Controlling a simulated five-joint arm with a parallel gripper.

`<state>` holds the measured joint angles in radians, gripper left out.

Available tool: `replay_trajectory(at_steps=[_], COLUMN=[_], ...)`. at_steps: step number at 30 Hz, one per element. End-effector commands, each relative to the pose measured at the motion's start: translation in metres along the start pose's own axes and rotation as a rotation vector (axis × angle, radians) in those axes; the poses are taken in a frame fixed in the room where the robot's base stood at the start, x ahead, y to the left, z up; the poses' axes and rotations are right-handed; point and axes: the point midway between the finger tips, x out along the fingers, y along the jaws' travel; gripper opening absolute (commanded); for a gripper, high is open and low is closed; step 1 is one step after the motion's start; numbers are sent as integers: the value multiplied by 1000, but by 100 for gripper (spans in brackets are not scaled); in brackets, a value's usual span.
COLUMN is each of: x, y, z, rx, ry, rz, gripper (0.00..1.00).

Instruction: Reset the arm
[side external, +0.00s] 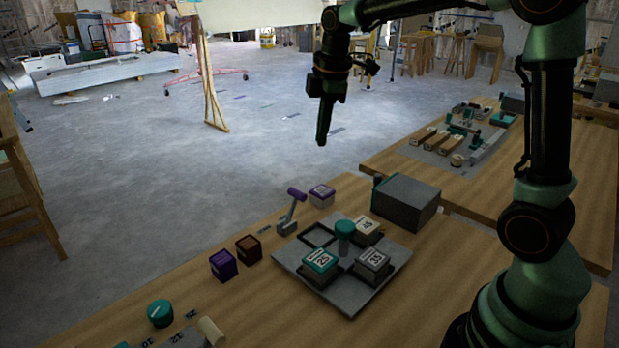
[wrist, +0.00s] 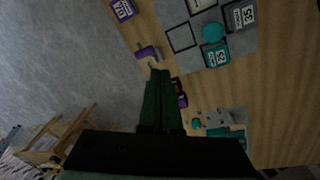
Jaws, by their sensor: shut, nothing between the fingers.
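My gripper (side external: 322,140) hangs pointing down, high above the far edge of the wooden table, in the side view. Its fingers are together with nothing between them. In the wrist view the fingers (wrist: 160,78) show as a dark green pair pressed side by side, above the table edge. Below my gripper in the side view is a grey tray (side external: 345,302) on the table. The tray holds labelled blocks, including a teal-topped one (side external: 320,263) and a grey one (side external: 371,264), and has an empty square slot. A teal round knob (side external: 345,228) stands at its middle.
A lever with a purple handle (side external: 297,194) stands beside the tray. A purple block (side external: 223,265), a brown block (side external: 249,248) and another purple-sided block (side external: 322,194) sit near the table edge. A grey box (side external: 406,202) stands behind the tray. The air around my gripper is clear.

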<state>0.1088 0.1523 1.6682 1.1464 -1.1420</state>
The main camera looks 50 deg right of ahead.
Motion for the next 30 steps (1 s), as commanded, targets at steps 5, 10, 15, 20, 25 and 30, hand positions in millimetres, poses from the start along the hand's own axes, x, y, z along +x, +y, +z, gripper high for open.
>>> replay_trajectory(at_steps=[5, 10, 15, 20, 25, 30], x=[-27, -37, -36, -29, -25, -24], y=[-42, -82, -119, -142, -152, -153], z=[6, 15, 25, 32, 35, 36], rx=[267, 524, 769, 938, 1020, 1032], ry=[55, 124, 206, 267, 298, 300], rz=[71, 118, 145, 150, 149, 147], gripper=[0, 0, 0, 0, 0, 0])
